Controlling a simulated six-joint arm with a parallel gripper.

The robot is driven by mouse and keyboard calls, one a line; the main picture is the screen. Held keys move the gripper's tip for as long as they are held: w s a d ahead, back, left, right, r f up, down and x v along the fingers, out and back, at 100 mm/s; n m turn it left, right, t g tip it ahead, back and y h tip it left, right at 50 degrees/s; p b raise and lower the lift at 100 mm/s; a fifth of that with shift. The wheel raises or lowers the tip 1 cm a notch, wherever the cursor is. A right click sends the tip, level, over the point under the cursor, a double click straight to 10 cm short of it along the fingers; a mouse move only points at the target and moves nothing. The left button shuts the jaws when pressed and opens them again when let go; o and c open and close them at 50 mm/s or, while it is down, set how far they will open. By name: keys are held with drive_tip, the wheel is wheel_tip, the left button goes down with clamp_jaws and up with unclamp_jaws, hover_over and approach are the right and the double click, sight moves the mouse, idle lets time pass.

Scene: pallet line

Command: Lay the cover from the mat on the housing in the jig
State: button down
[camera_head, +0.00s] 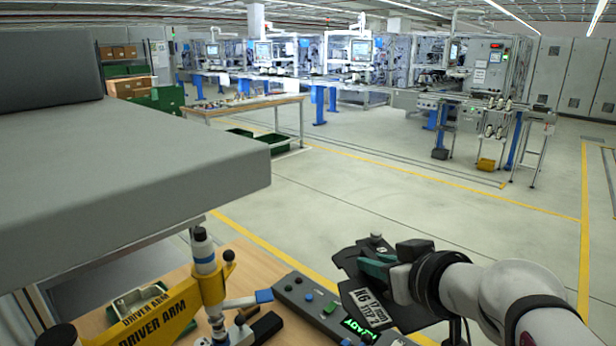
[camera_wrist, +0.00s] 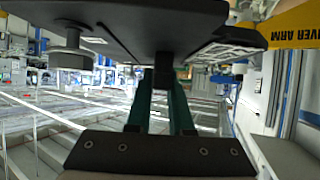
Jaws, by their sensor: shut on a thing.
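The cover, a dark flat plate (camera_head: 348,257) with a round knob on it, is held up at the lower right in the head view. My gripper (camera_head: 376,268), with teal fingers, is shut on it. In the wrist view, the plate (camera_wrist: 130,22) fills the top, and my gripper's fingers (camera_wrist: 163,85) close on a dark block at its underside or edge.
A yellow arm marked DRIVER ARM (camera_head: 160,318) stands over the wooden bench beside the pale box. A button panel (camera_head: 318,305) with a green display lies between that arm and my gripper. A large grey block overhangs the left.

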drive_tip(key=s+d+f+n+g+y, duration=0.1)
drive_tip(key=s+d+f, duration=0.6)
drive_tip(key=d+f, duration=0.3)
drive_tip(key=s+d+f+n+y, duration=0.1)
drive_tip(key=s+d+f+y, duration=0.1)
drive_tip(key=s+d+f, duration=0.6)
drive_tip(key=s+a+f+n+g+y, duration=0.15)
drive_tip(key=s+f, duration=0.35)
drive_tip(key=s, duration=0.5)
drive_tip(key=s+a+f+n+g+y, duration=0.15)
drive_tip(key=s+f, duration=0.25)
drive_tip(key=s, duration=0.7)
drive_tip(key=shift+n+t+h, duration=0.3)
drive_tip(key=shift+t+h, duration=0.1)
drive_tip(key=shift+t, duration=0.1)
drive_tip(key=w+a+f, duration=0.1)
drive_tip(key=w+f, duration=0.1)
drive_tip(key=w, duration=0.1)
drive_tip(key=w+a+f, duration=0.1)
drive_tip(key=w+f, duration=0.1)
drive_tip(key=w, duration=0.2)
drive_tip(key=w+a+f, duration=0.1)
drive_tip(key=w+f, duration=0.2)
drive_tip(key=shift+w+a, duration=0.3)
wheel_tip(320, 180, down, 4)
drive_tip(key=shift+w+f, duration=0.1)
drive_tip(key=shift+w, duration=0.05)
drive_tip(key=c, duration=0.8)
unclamp_jaws()
